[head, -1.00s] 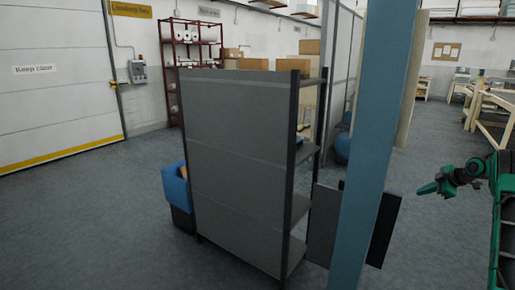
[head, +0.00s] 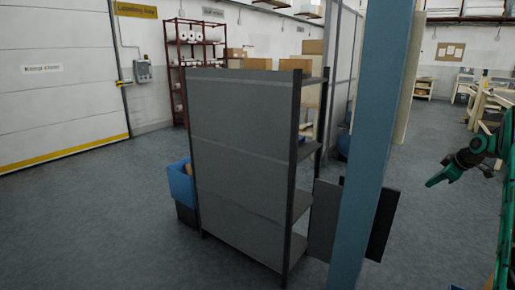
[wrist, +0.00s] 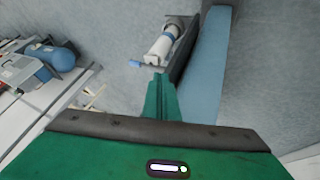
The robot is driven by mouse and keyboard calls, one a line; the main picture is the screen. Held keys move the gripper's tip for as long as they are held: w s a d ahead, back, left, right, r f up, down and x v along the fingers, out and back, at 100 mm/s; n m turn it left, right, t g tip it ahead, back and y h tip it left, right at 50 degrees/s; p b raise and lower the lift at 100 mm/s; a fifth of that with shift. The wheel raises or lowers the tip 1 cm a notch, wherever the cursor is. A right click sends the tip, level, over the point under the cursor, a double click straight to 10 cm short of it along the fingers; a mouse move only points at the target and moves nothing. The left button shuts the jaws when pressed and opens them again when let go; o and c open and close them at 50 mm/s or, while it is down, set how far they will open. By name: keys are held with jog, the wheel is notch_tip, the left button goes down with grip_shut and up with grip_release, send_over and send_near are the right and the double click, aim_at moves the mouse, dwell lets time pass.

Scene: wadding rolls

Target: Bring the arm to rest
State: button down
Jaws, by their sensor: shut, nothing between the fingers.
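My gripper (head: 436,180) is at the right edge of the head view, in the air over the grey floor, pointing left and slightly down. It is green, its fingers are together and it holds nothing. In the wrist view the shut green fingers (wrist: 161,98) stick out from the green gripper body, with floor beyond them. Part of my arm runs out of the right edge of the head view.
A blue pillar (head: 372,150) stands left of my gripper, with a dark panel (head: 384,222) beside it. A grey-backed shelf unit (head: 240,150) stands further left. A blue bin (head: 181,182) is beside it. A red rack (head: 192,60) holds white rolls. Open floor lies between pillar and gripper.

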jog(key=s+a+r+m+g, duration=0.1)
jog(key=s+a+r+m, duration=0.2)
jog(key=s+a, duration=0.3)
jog(key=s+a+r+m+g+h, duration=0.1)
jog(key=s+a+r+m, duration=0.2)
jog(key=s, duration=0.6)
jog(key=s+a+r+m+g, duration=0.1)
jog(key=s+a+r+m, duration=0.15)
jog(key=s+a, duration=0.35)
jog(key=s+a+f+m+g, duration=0.1)
jog(key=s+a, duration=0.3)
jog(key=s, duration=0.7)
jog(key=s+a+f+m+g, duration=0.1)
jog(key=s+a+f+m, duration=0.2)
jog(key=s, duration=0.8)
jog(key=s+a+f+m+g, duration=0.1)
jog(key=s+a+m+g, duration=0.1)
jog(key=s+a, duration=0.4)
jog(key=s, duration=0.5)
jog(key=shift+a+f, duration=0.35)
jog(key=shift+f, duration=0.05)
jog(key=shift+s, duration=0.1)
